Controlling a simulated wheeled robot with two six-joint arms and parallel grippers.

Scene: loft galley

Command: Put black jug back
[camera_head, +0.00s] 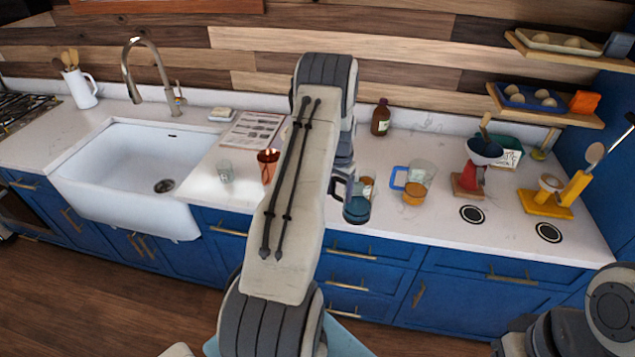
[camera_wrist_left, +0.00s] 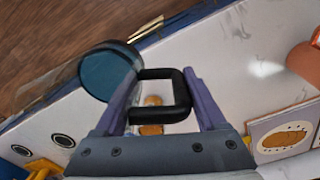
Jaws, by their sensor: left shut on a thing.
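The black jug (camera_head: 356,209) is a clear vessel with a black handle and dark teal contents, near the counter's front edge in the head view. In the left wrist view the jug (camera_wrist_left: 108,76) is at upper left, with its handle between my fingers. My left gripper (camera_wrist_left: 163,82) is shut on that handle. In the head view my forearm hides most of this gripper. I cannot tell the jug's height above the counter. Two dark round pads with white rings, a left one (camera_head: 472,214) and a right one (camera_head: 548,232), lie on the right counter. My right gripper is out of view.
A blue-handled jug (camera_head: 416,180) with orange contents stands right of the black jug. A red grinder (camera_head: 474,174), yellow stand (camera_head: 548,205) and brown bottle (camera_head: 381,118) stand farther along.

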